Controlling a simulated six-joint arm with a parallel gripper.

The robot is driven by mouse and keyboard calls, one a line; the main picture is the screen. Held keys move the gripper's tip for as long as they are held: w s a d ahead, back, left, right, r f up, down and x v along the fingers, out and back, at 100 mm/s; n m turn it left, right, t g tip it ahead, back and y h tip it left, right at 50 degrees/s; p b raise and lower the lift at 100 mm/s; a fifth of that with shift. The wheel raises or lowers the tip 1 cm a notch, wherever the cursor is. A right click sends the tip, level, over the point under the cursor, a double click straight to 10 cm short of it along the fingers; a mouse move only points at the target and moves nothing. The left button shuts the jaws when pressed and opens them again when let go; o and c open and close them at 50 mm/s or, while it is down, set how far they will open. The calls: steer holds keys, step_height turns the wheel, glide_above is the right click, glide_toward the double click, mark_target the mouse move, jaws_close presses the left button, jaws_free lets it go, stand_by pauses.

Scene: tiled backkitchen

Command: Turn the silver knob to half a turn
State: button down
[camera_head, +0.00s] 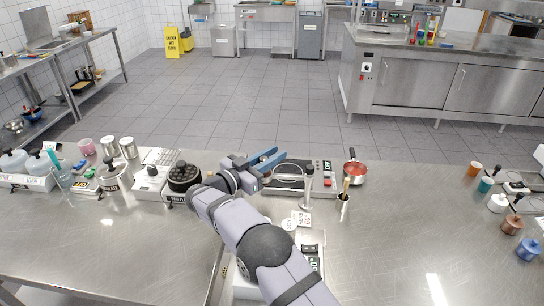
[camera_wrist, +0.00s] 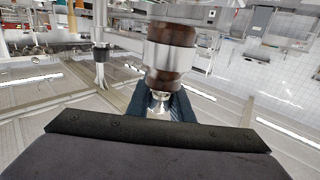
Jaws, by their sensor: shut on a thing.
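My gripper (camera_head: 272,157) reaches over the worktop with its blue fingers beside a flat appliance. In the wrist view my gripper (camera_wrist: 160,106) is shut on a small silver knob (camera_wrist: 159,96), with one dark blue finger on either side of it. A banded brown and silver cylinder (camera_wrist: 172,48) shows right beyond the knob, and I cannot tell whether the two are joined. In the head view the knob is not clearly visible, and its turn angle cannot be read in either view.
The flat appliance (camera_head: 290,185) lies just right of my fingers. A red pan (camera_head: 354,170) and a slim cup with a handle in it (camera_head: 344,199) stand farther right. The right middle worktop (camera_head: 410,220) is clear.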

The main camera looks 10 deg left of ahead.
steer(key=shift+m+g+h, duration=0.3)
stand_by(0.4)
steer(key=c, duration=1.6)
jaws_free()
steer(key=shift+b+v, duration=1.35)
steer(key=shift+v, duration=2.35)
steer(key=shift+o, duration=0.2)
